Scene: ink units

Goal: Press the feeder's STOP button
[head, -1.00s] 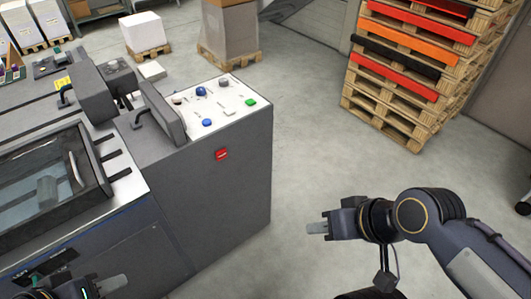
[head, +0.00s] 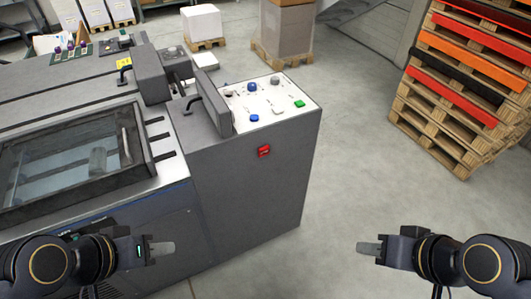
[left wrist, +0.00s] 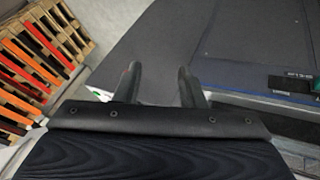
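The feeder is a grey machine (head: 245,190) with a white sloped control panel (head: 262,108) on top. The panel carries blue buttons (head: 254,118), a green button (head: 299,104) and several small pale and dark controls. A red switch or button (head: 264,151) sits on the machine's side face below the panel; I cannot read which control is marked STOP. My left gripper (head: 163,248) is in front of the machine, lower left, apart from the red control. In the left wrist view its two fingers (left wrist: 157,70) stand apart and empty. My right gripper (head: 367,248) hovers over bare floor, right of the machine; its finger gap is not visible.
A dark upright lid (head: 216,105) with a handle stands at the panel's left edge. A glass-covered bay (head: 75,160) lies left. Stacked pallets (head: 450,110) stand right, and paper on pallets (head: 285,35) behind. The floor between machine and pallets is clear.

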